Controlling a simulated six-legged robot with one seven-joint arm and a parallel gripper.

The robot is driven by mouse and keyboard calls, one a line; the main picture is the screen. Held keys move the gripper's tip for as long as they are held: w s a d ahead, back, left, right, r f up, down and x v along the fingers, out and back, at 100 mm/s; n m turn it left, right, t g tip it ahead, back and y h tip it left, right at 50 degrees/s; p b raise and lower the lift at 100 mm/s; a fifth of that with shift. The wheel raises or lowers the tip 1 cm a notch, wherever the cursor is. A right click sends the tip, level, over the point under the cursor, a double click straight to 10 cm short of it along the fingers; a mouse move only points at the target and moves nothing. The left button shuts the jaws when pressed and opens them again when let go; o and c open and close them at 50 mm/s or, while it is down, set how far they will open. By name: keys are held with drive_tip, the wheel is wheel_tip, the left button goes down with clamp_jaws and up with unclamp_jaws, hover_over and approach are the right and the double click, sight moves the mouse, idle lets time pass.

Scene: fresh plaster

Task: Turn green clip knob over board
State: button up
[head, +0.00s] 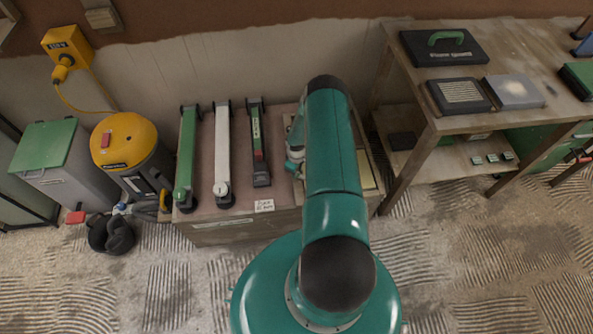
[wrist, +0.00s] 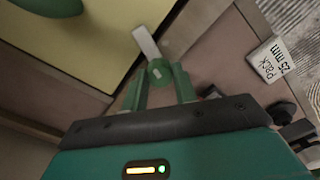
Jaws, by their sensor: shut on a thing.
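The green clip knob (wrist: 157,72) shows in the wrist view, with a pale flat tab (wrist: 146,42) sticking out from it. My gripper (wrist: 160,78) is shut on the knob, one green finger on each side. The tab points up and slightly left, across the edge of the pale yellow board (wrist: 85,45). In the head view a strip of the board (head: 366,170) shows right of my arm on the low bench. My arm hides the knob and most of the board there.
A white card (wrist: 271,60) reading "PACK 25 mm" lies near the bench edge. Left of my arm, three long bars, green (head: 187,155), white (head: 222,150) and dark green (head: 258,140), lie on the bench. A wooden table (head: 440,110) stands right, a yellow vacuum (head: 125,145) left.

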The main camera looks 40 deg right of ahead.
drive_tip(key=n, duration=0.4)
drive_tip(key=shift+n, duration=0.4)
idle(0.4)
drive_tip(key=o, duration=1)
wheel_tip(320, 180, up, 14)
drive_tip(key=shift+f, duration=0.1)
